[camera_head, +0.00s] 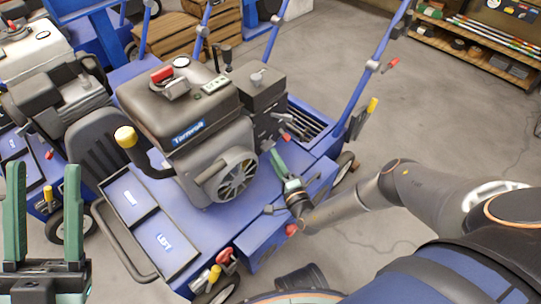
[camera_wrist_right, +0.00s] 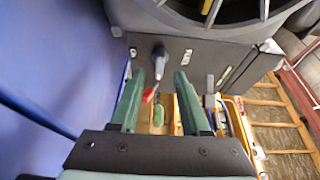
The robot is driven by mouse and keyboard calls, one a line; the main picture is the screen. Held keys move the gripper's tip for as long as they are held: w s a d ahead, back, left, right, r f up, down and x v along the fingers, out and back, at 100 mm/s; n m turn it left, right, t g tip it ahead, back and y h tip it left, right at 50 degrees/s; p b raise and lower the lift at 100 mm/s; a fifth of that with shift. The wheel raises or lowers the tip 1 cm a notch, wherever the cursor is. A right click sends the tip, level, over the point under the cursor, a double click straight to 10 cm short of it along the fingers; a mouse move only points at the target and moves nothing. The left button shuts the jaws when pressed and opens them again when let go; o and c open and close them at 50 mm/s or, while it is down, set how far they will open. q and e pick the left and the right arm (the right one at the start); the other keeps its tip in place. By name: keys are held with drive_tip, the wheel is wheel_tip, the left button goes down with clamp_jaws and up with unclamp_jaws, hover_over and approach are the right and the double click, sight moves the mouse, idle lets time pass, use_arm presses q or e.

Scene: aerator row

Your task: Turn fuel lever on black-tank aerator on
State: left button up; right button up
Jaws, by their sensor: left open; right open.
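The black-tank aerator (camera_head: 180,125) stands in the middle of the head view, with a dark tank over its engine and a blue deck. My right gripper (camera_head: 284,168) is open beside the engine's right side. In the right wrist view, its open fingers (camera_wrist_right: 160,74) point toward a dark panel (camera_wrist_right: 195,58). A grey lever (camera_wrist_right: 160,56) on that panel shows just beyond the fingertips. A red-tipped lever (camera_wrist_right: 149,95) and a green-tipped one (camera_wrist_right: 160,117) show between the fingers. I cannot tell which lever is for fuel. My left gripper (camera_head: 44,168) is open and empty, at the lower left.
A white-tank aerator (camera_head: 30,50) stands at the left. Blue handlebar posts (camera_head: 375,65) rise behind the black-tank machine. A stocked shelf (camera_head: 480,45) is at the upper right, and wooden crates (camera_head: 175,35) are at the back. The floor (camera_head: 430,120) at right is clear.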

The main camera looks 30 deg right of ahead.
sight(267, 145)
drive_tip(key=shift+w+d+b, duration=0.1)
drive_tip(key=shift+w+b, duration=0.5)
drive_tip(key=shift+w, duration=1.3)
clamp_jaws()
